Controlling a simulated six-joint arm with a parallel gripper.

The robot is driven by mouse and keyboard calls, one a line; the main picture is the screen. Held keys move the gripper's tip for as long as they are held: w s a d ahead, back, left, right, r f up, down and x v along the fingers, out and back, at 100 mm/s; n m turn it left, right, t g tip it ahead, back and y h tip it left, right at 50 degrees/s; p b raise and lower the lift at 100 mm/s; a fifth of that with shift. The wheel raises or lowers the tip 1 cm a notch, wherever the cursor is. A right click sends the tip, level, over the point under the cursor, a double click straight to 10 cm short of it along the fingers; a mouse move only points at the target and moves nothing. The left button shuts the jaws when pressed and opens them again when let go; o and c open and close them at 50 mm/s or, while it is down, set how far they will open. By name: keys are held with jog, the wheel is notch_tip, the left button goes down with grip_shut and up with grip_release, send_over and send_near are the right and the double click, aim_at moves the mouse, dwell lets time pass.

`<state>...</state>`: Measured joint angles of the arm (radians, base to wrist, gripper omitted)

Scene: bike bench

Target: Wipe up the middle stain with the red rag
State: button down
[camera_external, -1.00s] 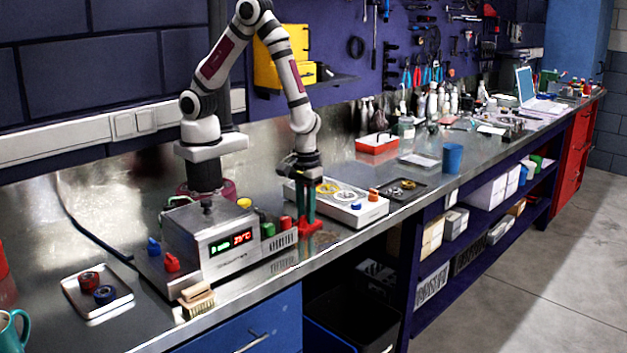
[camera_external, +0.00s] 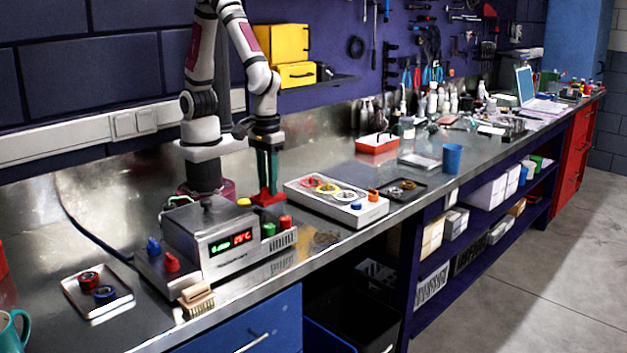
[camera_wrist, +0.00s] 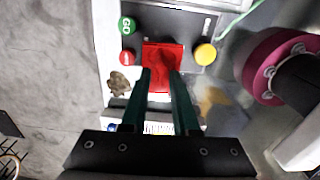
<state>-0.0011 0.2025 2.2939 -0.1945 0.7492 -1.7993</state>
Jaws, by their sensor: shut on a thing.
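My gripper (camera_external: 268,188) is shut on the red rag (camera_external: 267,198), low over the steel bench just behind the right end of the grey machine. In the wrist view, the rag (camera_wrist: 162,62) spreads below the fingertips (camera_wrist: 160,75), between a red button and a yellow knob. A brown stain (camera_external: 322,240) lies on the bench near its front edge, right of the machine; it also shows in the wrist view (camera_wrist: 119,84). A yellowish stain (camera_wrist: 212,99) shows farther back, right of the rag. I see no stain between these two; the rag and fingers cover part of that area.
The grey machine (camera_external: 225,243) with coloured knobs stands left of the gripper. A white box (camera_external: 338,208) with coloured rings stands to the right. A brush (camera_external: 196,298) lies by the front edge. A small tray (camera_external: 97,296) lies at left.

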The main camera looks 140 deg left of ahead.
jog(key=shift+d+r, duration=0.3)
jog(key=shift+d, duration=0.2)
jog(key=shift+w+r, duration=0.1)
jog(key=shift+w, duration=0.15)
jog(key=w+a+f, duration=0.3)
jog(key=w+a, duration=0.6)
jog(key=shift+s+a+f, duration=0.1)
jog(key=shift+f, duration=1.65)
jog(key=shift+a+f, duration=0.1)
jog(key=shift+f, duration=1.6)
jog(key=shift+a+f, duration=0.5)
jog(key=shift+a, duration=0.85)
jog(key=shift+d, duration=1.25)
jog(key=shift+a, duration=1.25)
notch_tip(320, 180, up, 8)
